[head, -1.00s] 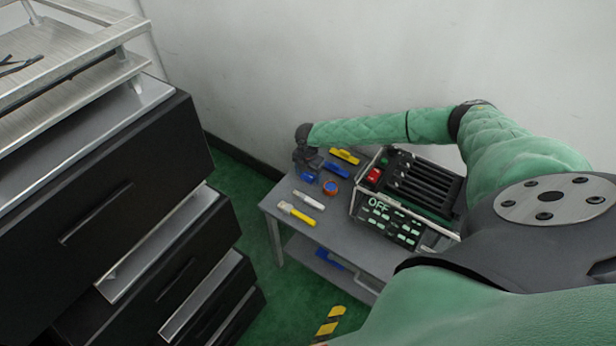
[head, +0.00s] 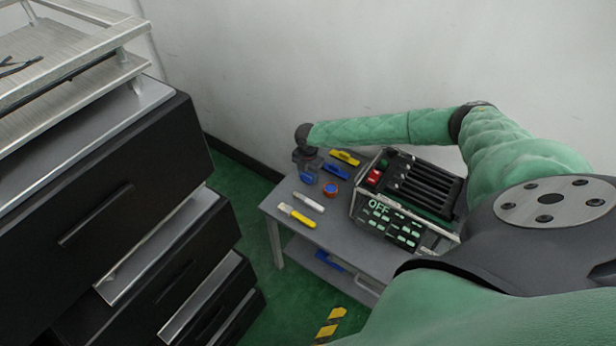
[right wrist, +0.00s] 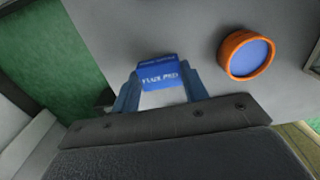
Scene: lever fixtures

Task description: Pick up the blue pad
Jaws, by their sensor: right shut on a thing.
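The blue pad (right wrist: 163,78), a small block with white lettering, sits between the two fingers of my right gripper (right wrist: 159,74) in the right wrist view. The gripper is shut on it, with one finger at each side. In the head view, my right gripper (head: 307,164) points down at the table's far left corner, and the pad (head: 308,179) shows just below it. I cannot tell whether the pad touches the table. My left gripper is not in view.
An orange-rimmed blue disc (head: 330,189) lies close to the pad on the grey table (head: 290,246). Blue (head: 336,172) and yellow (head: 344,157) items, a white tool (head: 309,203) and a yellow-handled tool (head: 297,216) lie around. A device marked OFF (head: 394,222) stands right. Dark drawers (head: 110,220) stand left.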

